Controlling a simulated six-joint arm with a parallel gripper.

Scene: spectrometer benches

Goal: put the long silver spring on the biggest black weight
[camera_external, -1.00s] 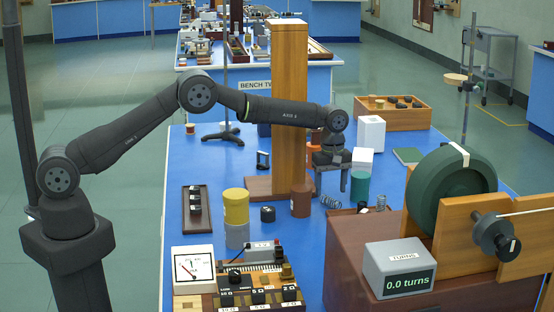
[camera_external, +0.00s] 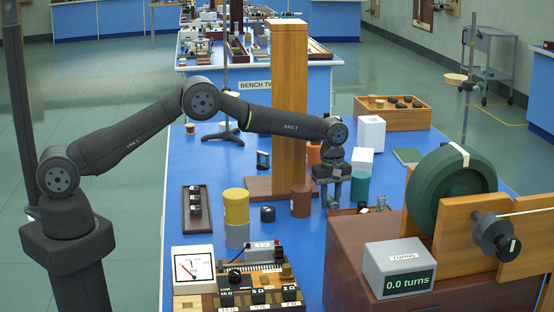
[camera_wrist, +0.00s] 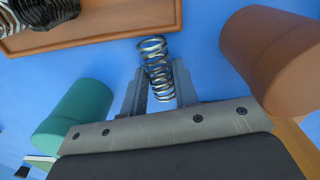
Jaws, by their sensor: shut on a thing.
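A silver coil spring (camera_wrist: 157,68) stands between my gripper's fingers in the wrist view. My gripper (camera_external: 333,197) is shut on it, low over the blue bench. The fingers hide most of the spring in the external view. Several small black weights (camera_external: 195,200) sit in a dark tray (camera_external: 196,232) at the left. A lone black weight (camera_external: 267,214) stands on the bench left of my gripper. More black pieces (camera_external: 403,102) are in the wooden box at the back. I cannot tell which is biggest.
A green cylinder (camera_external: 360,188) and a brown cylinder (camera_external: 301,200) flank my gripper closely. Another spring (camera_external: 381,202) sits in a low wooden tray beside a dark piece. A tall wooden post (camera_external: 289,100) stands behind. Yellow and grey cylinders (camera_external: 236,206) are stacked left.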

